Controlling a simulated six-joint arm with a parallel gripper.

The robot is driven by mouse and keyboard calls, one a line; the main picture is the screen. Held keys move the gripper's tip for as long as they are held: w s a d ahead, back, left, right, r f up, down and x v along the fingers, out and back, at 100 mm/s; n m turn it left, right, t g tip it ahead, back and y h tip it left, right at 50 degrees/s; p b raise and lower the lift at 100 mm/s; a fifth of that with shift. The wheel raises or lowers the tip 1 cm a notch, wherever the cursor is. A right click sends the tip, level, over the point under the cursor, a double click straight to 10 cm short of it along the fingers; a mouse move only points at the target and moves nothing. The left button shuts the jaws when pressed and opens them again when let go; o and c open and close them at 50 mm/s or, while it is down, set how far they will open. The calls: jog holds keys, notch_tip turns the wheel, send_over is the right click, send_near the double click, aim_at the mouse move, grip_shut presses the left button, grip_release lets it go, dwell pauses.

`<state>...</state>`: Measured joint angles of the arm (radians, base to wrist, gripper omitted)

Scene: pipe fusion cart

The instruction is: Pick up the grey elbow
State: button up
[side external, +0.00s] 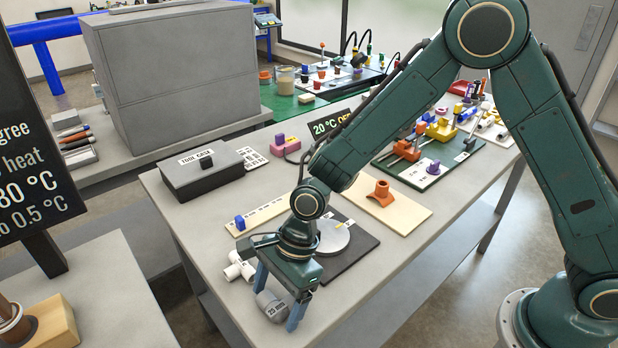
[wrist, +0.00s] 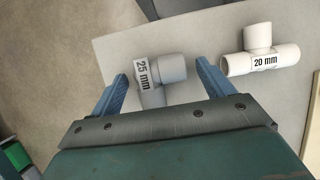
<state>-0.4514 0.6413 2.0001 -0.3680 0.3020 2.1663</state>
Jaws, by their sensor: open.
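The grey elbow (side external: 272,306), labelled 25 mm, lies on the grey cart top near its front corner. In the wrist view the grey elbow (wrist: 167,72) sits between my two blue fingers, with a gap on each side. My gripper (side external: 278,301) points down over the elbow and is open, one finger on either side of it. In the wrist view my gripper (wrist: 160,85) shows both fingertips apart. Part of the elbow is hidden by the finger and the gripper body in the side view.
A white 20 mm tee (wrist: 263,50) lies just right of the gripper in the wrist view; white fittings (side external: 238,267) show beside it. A dark plate with a grey disc (side external: 333,238) is behind. A tool case (side external: 201,172) stands farther back. The cart edge is close.

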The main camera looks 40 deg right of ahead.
aim_at(277, 300)
dwell(0.3)
jog(key=c, duration=1.1)
jog(key=shift+o, duration=0.2)
jog(key=shift+r, duration=0.15)
notch_tip(277, 300, up, 20)
dwell(0.4)
